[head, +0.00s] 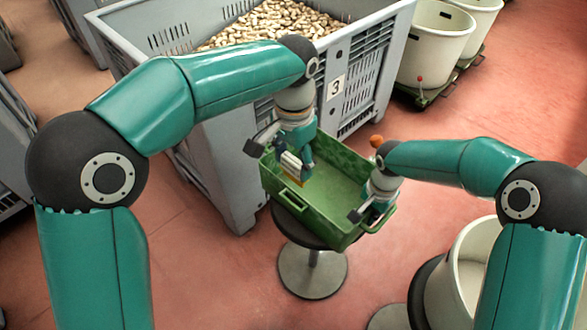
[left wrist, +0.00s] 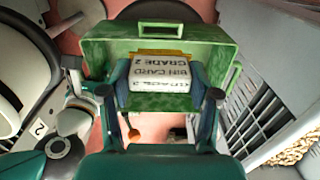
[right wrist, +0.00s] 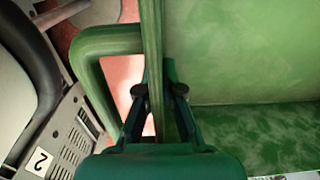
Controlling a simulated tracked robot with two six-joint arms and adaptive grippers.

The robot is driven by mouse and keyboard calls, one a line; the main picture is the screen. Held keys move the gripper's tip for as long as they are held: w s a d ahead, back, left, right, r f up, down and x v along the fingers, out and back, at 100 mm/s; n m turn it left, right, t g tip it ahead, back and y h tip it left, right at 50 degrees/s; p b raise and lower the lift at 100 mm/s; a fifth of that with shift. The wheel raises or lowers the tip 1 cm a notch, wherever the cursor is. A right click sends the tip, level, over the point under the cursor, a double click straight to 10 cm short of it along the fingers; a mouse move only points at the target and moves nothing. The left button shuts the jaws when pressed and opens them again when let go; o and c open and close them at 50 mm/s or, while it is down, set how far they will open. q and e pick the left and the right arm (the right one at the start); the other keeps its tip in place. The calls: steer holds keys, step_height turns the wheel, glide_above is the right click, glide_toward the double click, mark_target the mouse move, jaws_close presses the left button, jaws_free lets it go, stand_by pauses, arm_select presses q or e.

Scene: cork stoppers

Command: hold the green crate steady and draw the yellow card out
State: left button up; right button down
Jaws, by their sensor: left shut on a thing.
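The green crate (head: 345,165) is an open shallow box on a round stool; it also shows in the left wrist view (left wrist: 100,60). My left gripper (head: 297,170) is at the crate's left end, shut on a white block lettered "BIN CARD GRADE 2" (left wrist: 160,82). The yellow card (left wrist: 160,53) shows only as a narrow strip at the block's far edge; how far down it reaches is hidden. My right gripper (head: 368,205) is at the crate's right end, its fingers on either side of the green wall (right wrist: 154,60), next to a loop handle, and appears closed on it.
A large grey bin (head: 235,190) of corks, marked 3, stands behind and left of the crate. White tubs (head: 435,45) stand at the back right, and another (head: 462,275) at the front right. The stool (head: 312,268) has a metal foot on open red floor.

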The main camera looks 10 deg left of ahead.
steer(key=c, duration=1.2)
jaws_free()
steer(key=shift+c, duration=0.2)
steer(key=shift+r, duration=0.1)
